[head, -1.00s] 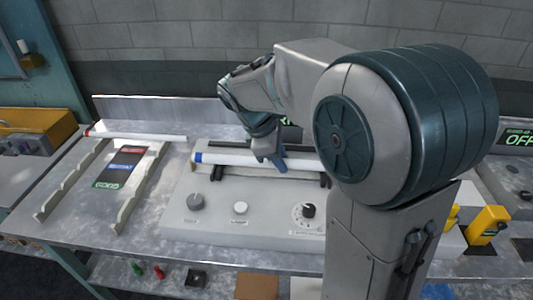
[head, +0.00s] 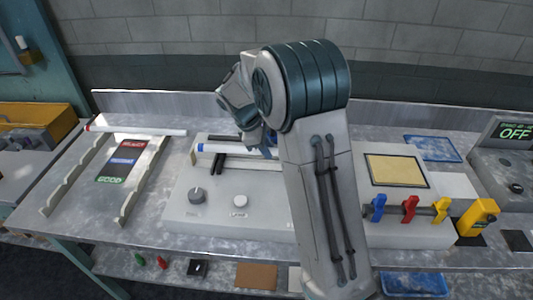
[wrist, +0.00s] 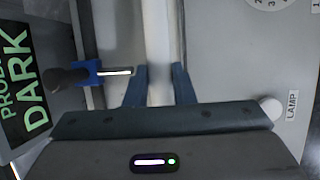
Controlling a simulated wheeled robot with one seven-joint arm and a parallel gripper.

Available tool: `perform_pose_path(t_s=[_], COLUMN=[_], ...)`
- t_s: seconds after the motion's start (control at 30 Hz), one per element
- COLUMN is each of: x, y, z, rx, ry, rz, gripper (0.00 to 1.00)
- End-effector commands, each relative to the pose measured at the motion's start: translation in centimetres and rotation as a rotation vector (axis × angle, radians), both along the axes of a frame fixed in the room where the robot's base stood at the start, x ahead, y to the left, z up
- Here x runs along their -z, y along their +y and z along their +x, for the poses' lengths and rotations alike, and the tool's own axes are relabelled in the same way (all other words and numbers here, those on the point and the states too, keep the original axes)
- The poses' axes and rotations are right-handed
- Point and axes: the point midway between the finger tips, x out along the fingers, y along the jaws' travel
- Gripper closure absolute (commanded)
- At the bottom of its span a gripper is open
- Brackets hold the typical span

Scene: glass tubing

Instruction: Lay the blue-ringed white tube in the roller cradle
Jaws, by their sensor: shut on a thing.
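The blue-ringed white tube (head: 222,149) lies across above the grey console, its blue ring at the left end. My gripper (head: 268,150) is shut on it, to the right of the ring. In the wrist view the tube (wrist: 157,40) runs between the two blue fingers (wrist: 160,85). The roller cradle (head: 219,162) shows as black bars on the console, below and behind the tube. My arm hides its right part and the tube's right end. I cannot tell whether the tube touches the rollers.
A red-ringed white tube (head: 140,130) lies across the back of the sorting rack (head: 130,208) on the left. The console (head: 235,218) has knobs at its front. Right of my arm are coloured clips (head: 410,208) and a yellow block (head: 478,217). In the wrist view, a dark screen (wrist: 22,80) stands left.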

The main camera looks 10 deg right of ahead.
Motion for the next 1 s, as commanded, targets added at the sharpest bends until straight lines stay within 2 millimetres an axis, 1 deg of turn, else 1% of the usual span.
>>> perform_pose_path(t_s=[0.1, 0.2, 0.57, 0.6, 0.67, 0.9, 1.0], x=[1.8, 2.8, 3.3, 3.3, 3.3, 3.2, 2.9], y=[0.0, 0.0, 0.0, 0.0, 0.0, 0.0, 0.0], z=[-0.1, -0.1, -0.1, -0.1, -0.1, -0.1, -0.1], rx=[-0.001, -0.001, 0.000, -0.001, -0.001, -0.001, -0.001], ry=[0.005, 0.004, 0.002, 0.001, 0.001, 0.001, 0.001], rz=[-0.001, 0.000, 0.001, 0.000, 0.000, 0.000, 0.000], gripper=[1.00, 1.00, 1.00, 0.72, 0.56, 0.56, 0.56])
